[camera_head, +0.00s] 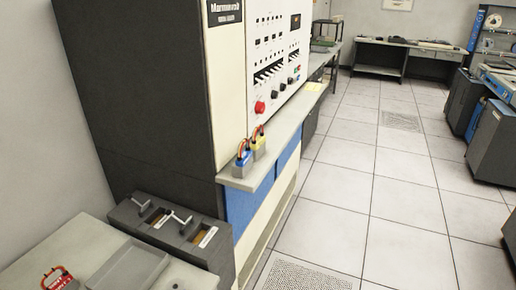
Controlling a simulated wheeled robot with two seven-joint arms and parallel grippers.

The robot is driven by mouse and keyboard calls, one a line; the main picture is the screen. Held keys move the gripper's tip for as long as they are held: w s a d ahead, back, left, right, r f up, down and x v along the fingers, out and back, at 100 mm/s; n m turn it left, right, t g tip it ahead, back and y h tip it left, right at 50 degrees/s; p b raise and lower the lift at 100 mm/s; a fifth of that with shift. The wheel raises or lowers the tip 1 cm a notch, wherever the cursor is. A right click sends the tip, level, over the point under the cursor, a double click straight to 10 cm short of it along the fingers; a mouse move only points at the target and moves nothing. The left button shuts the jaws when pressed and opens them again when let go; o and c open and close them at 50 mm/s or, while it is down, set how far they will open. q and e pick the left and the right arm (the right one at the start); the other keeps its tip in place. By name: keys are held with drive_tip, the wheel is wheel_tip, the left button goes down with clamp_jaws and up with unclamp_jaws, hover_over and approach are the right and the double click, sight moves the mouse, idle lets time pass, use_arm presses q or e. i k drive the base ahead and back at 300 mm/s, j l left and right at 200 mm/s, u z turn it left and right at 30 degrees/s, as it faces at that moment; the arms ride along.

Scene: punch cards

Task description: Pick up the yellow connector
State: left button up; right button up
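The yellow connector (258,148) stands on the narrow grey ledge (262,172) at the front of a large computer cabinet. Red and dark wires loop from its top. A similar blue connector (242,167) with red and dark wires stands just in front of it, nearer the ledge's end. They look close together; I cannot tell if they touch. Neither of my grippers is in view.
The cabinet's control panel (277,60) rises behind the ledge. A dark grey two-drawer unit (165,232) stands below left. A grey table (95,248) at lower left holds a tray and a red wired object (58,280). Open tiled floor (340,190) lies right.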

sight(257, 145)
drive_tip(key=i+l+u, duration=0.2)
drive_tip(key=l, duration=0.25)
drive_tip(key=i+l+u, duration=0.15)
drive_tip(key=l, duration=0.35)
drive_tip(key=i+l+u, duration=0.2)
drive_tip(key=l, duration=0.35)
drive_tip(key=i+l+u, duration=0.15)
drive_tip(key=l, duration=0.4)
drive_tip(key=i+l+u, duration=0.2)
drive_tip(key=l, duration=0.35)
drive_tip(key=l+u, duration=0.15)
drive_tip(key=l, duration=0.4)
